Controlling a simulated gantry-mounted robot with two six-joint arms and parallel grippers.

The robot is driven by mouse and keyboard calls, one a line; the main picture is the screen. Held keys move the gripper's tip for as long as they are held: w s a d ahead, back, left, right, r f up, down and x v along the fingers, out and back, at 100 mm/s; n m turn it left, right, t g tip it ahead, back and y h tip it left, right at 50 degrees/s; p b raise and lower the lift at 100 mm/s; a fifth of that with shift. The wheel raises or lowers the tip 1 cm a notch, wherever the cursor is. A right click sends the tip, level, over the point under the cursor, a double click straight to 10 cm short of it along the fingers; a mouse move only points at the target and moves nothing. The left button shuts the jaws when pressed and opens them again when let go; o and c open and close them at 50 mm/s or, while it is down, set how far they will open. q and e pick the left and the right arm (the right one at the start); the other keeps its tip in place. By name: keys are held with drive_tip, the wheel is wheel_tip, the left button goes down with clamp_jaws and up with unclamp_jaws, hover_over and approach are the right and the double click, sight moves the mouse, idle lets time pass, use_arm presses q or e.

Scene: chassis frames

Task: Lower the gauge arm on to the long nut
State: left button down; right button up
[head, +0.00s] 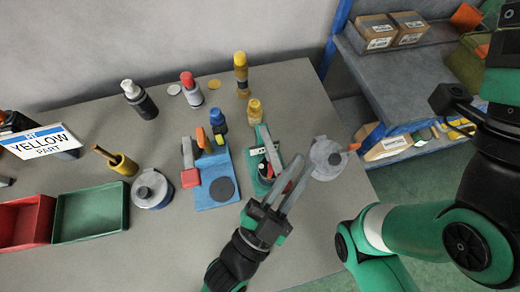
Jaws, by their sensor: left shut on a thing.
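A small green gauge stand (264,138) with a white scale strip and a dark, red-marked part stands on the bench, right of the middle. My left gripper (296,170) reaches up from below at the stand's front right side. Its long grey fingers are closed on a thin part there, which they mostly cover; it looks like the gauge arm. The fingers hide part of the stand, and I cannot make out the long nut. My right arm fills the right side; its fingers do not show.
A blue fixture (227,160) with a red-handled lever stands to the left. A round grey lidded pot (328,158) is close on the right. Several bottles stand behind. Green (90,233) and red (22,245) trays lie at left. A shelf (398,75) holds boxes.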

use_arm(q)
drive_tip(key=c, duration=1.5)
unclamp_jaws()
drive_tip(key=shift+s+a+f, duration=0.2)
drive_tip(key=shift+s+a, duration=0.05)
drive_tip(key=shift+a, duration=0.25)
drive_tip(key=o, duration=0.5)
drive_tip(key=shift+w+d+r, duration=0.2)
drive_tip(key=shift+w+d, duration=0.2)
drive_tip(key=shift+d, duration=0.3)
drive_tip(key=shift+o, duration=2.3)
drive_tip(key=shift+s+a, duration=0.1)
drive_tip(key=shift+a, duration=0.1)
use_arm(e)
drive_tip(key=shift+d+f+h, duration=0.15)
drive_tip(key=shift+d+h, duration=0.15)
use_arm(q)
drive_tip(key=shift+d, duration=0.1)
use_arm(e)
drive_tip(key=shift+w, duration=0.1)
